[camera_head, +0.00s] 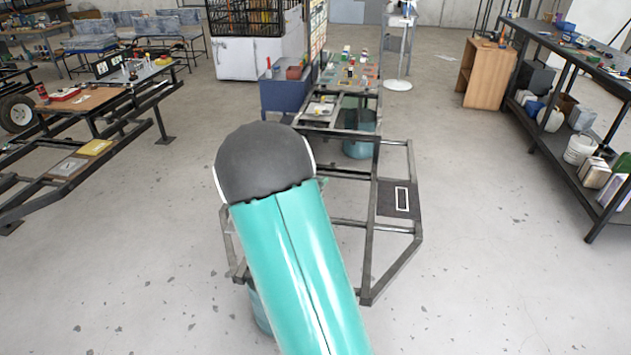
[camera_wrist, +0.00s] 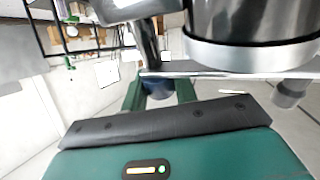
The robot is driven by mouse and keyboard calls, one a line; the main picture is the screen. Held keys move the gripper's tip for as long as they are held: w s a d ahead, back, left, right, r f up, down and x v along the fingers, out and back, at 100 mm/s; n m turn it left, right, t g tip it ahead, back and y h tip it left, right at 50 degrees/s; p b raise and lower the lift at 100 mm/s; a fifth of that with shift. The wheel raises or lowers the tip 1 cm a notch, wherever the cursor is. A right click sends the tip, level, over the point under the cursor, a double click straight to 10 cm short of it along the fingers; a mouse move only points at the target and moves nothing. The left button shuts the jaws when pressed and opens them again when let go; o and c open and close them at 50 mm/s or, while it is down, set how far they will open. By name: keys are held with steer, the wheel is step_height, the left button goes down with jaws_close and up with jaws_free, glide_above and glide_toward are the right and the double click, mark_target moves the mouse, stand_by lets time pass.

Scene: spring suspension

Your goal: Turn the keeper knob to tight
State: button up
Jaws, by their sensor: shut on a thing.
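In the wrist view, my gripper (camera_wrist: 159,95) is at the middle, with a green finger on each side of a small dark, rounded piece. That piece, which looks like the keeper knob (camera_wrist: 158,88), sits between the fingers just below a grey metal bar (camera_wrist: 210,69). The jaws are shut on it. Any tight mark and the knob's turn angle cannot be made out. A large dark metal cylinder with a silver rim (camera_wrist: 250,52) hangs close at the upper right. In the head view, my teal arm hides the gripper and the knob.
A dark metal frame (camera_head: 397,258) stands around my arm, with a dark plate bearing a white outline (camera_head: 400,199) on its right. A thick dark rod (camera_wrist: 147,42) rises beside the cylinder. A shelf bench (camera_head: 560,120) stands at right; open floor lies between.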

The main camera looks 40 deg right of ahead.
steer(key=shift+g, duration=0.4)
steer(key=o, duration=1)
steer(key=shift+c, duration=0.2)
steer(key=v, duration=1.3)
steer(key=shift+a, duration=0.4)
steer(key=shift+s, duration=0.1)
